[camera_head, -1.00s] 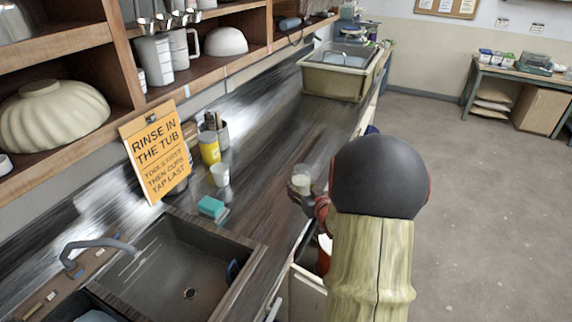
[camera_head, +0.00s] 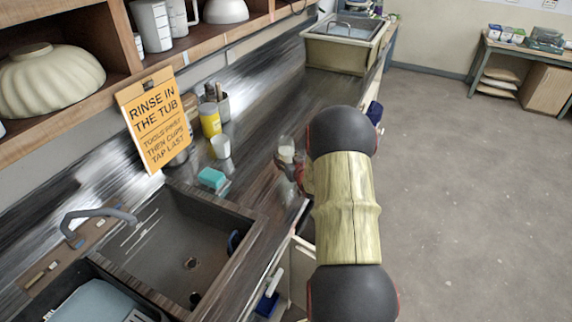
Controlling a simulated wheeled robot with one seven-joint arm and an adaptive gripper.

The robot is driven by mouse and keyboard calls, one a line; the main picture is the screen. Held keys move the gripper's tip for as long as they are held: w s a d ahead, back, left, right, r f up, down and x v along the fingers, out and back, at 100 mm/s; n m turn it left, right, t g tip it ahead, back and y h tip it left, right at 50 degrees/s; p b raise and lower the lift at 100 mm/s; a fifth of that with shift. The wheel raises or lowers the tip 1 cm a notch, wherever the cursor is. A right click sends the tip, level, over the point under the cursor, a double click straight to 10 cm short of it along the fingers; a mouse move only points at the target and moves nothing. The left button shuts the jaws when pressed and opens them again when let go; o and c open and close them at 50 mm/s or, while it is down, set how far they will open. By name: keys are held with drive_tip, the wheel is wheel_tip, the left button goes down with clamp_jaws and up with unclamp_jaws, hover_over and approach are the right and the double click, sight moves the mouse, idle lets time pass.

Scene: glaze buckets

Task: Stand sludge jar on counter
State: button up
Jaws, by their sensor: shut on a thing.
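The sludge jar (camera_head: 286,151) is a small clear jar with pale contents, upright over the front part of the dark counter (camera_head: 262,135). My gripper (camera_head: 289,165) is shut on the jar, reaching in from the right. My arm's dark joint and pale link hide much of the gripper. I cannot tell whether the jar's base touches the counter or hangs just above it.
A white cup (camera_head: 221,147), a yellow container (camera_head: 210,121) and a teal sponge (camera_head: 211,178) stand left of the jar. The sink (camera_head: 175,250) is nearer, and a beige tub (camera_head: 338,52) stands farther back. The counter between jar and tub is clear.

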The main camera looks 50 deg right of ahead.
drive_tip(key=shift+w+f+b, duration=0.2)
drive_tip(key=shift+f+b, duration=0.3)
drive_tip(key=shift+f, duration=1.15)
drive_tip(key=shift+f, duration=0.15)
drive_tip(key=o, duration=1.6)
drive_tip(key=shift+c, duration=0.2)
